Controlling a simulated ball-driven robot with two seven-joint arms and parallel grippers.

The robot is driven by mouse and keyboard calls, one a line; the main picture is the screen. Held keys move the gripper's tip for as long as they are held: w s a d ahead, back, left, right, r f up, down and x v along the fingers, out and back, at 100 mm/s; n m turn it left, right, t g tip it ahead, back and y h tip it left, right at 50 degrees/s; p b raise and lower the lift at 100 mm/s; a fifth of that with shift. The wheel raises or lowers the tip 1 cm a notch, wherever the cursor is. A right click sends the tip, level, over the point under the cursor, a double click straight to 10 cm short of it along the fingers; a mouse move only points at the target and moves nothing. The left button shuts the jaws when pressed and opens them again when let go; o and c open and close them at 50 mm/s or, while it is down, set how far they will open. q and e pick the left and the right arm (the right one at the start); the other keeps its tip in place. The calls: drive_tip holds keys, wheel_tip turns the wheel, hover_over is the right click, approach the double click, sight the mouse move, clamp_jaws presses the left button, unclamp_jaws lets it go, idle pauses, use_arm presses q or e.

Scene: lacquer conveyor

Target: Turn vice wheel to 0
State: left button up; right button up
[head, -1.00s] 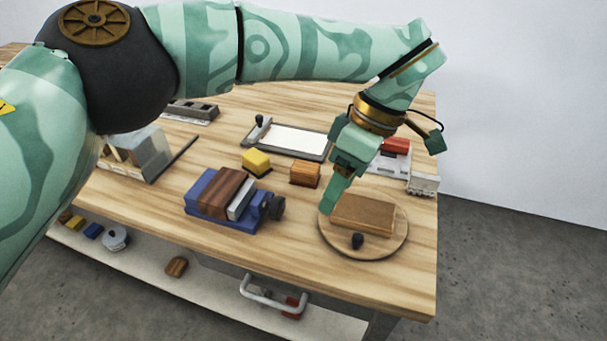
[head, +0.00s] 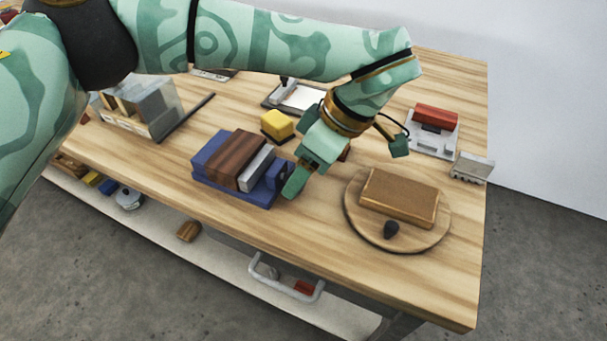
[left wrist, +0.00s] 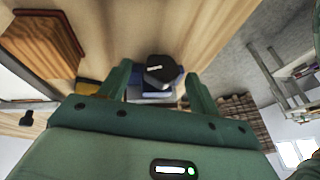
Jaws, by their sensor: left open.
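The blue vice (head: 222,188) stands near the front edge of the bench, with a dark brown wooden block (head: 238,160) and a pale grey piece between its jaws. The dark vice wheel (left wrist: 161,69) shows in the left wrist view, face on, with a small white mark. My left gripper (head: 291,188) is open at the right end of the vice. In the left wrist view its two fingers (left wrist: 157,82) stand either side of the wheel; I cannot tell whether they touch it. My right gripper is not in view.
A round wooden board (head: 357,225) with a brown block (head: 400,197) and a dark knob lies to the right. A yellow block (head: 277,123) sits behind the vice. A red-and-grey device (head: 434,132) stands at the back right. Bare bench lies in front of the vice.

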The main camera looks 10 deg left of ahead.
use_arm(q)
drive_tip(key=shift+a+f, duration=0.15)
drive_tip(key=shift+f, duration=0.35)
drive_tip(key=shift+s+a+f, duration=0.1)
drive_tip(key=c, duration=1)
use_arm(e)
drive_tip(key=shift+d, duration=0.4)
